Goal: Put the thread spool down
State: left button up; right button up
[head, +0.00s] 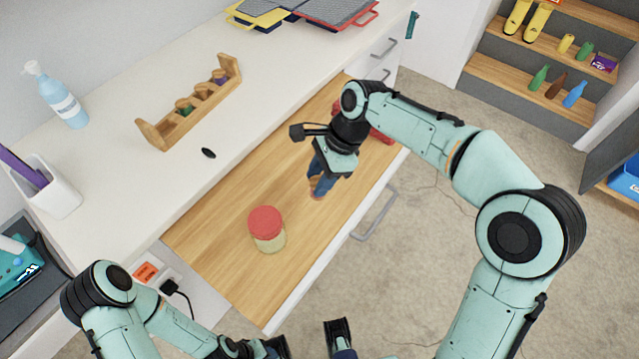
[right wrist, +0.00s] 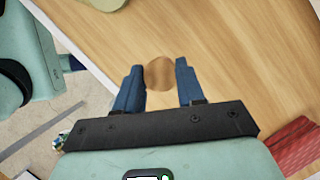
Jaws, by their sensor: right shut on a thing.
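The thread spool (right wrist: 159,73) shows in the right wrist view as a brown round end between the two blue fingers of my right gripper (right wrist: 158,86). In the head view, my right gripper (head: 322,186) points down over the wooden bottom of the open drawer (head: 215,210), and the brown spool (head: 315,184) is mostly hidden by its fingers. The gripper is shut on the spool. I cannot tell whether the spool touches the drawer bottom. My left gripper (head: 308,345) is at the bottom edge of the head view, partly cut off, with its fingers apart and nothing seen between them.
A jar with a red lid (head: 266,228) stands in the drawer, left of my right gripper. A red thing (head: 381,136) lies toward the drawer's far end. A wooden rack (head: 190,105) with several spools and a small black object (head: 208,153) are on the white counter.

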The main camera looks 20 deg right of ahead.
jog(key=shift+f, duration=1.35)
jog(key=shift+f, duration=0.1)
jog(key=o, duration=1)
jog(key=p+v, duration=0.2)
jog(key=v, duration=1)
